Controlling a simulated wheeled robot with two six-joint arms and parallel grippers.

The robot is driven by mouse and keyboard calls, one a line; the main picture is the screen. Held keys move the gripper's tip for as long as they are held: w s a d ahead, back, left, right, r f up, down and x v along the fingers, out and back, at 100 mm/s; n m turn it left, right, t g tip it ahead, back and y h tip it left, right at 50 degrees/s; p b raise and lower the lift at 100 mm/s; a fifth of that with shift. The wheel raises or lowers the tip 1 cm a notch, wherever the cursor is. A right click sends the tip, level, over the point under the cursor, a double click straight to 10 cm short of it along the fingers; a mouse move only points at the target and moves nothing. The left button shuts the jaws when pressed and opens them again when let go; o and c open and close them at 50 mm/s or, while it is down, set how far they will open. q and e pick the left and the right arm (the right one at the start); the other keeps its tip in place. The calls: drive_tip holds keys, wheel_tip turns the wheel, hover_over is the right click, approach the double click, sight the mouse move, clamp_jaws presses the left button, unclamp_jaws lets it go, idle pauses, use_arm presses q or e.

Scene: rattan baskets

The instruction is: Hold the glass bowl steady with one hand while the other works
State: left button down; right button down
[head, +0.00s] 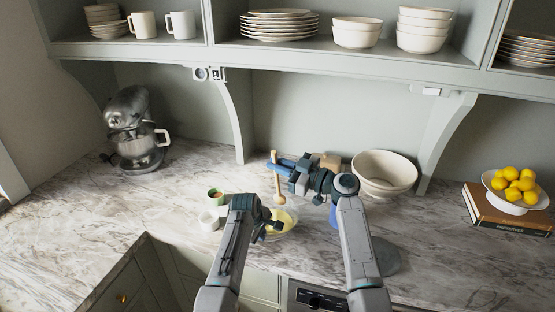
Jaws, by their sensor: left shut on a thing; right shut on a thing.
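The glass bowl (291,228) stands on the marble counter in the middle of the head view, with pale yellow contents in it. My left gripper (272,229) is at the bowl's left side, shut on its rim; the arm hides part of the bowl. My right gripper (276,164) is above and behind the bowl, with blue fingers shut on the upper handle of a wooden spoon (278,188). The spoon hangs nearly upright, its rounded lower end over the bowl. I cannot tell whether it touches the contents.
Two small cups, one green (216,194) and one white (208,221), stand left of the bowl. A large cream bowl (384,172) is behind right. A stand mixer (132,130) is far left; lemons (514,184) on books are far right. Shelves with dishes overhang the back.

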sight(277, 186)
drive_tip(key=shift+f, duration=5.1)
drive_tip(key=shift+w+a, duration=0.15)
drive_tip(key=shift+w, duration=0.95)
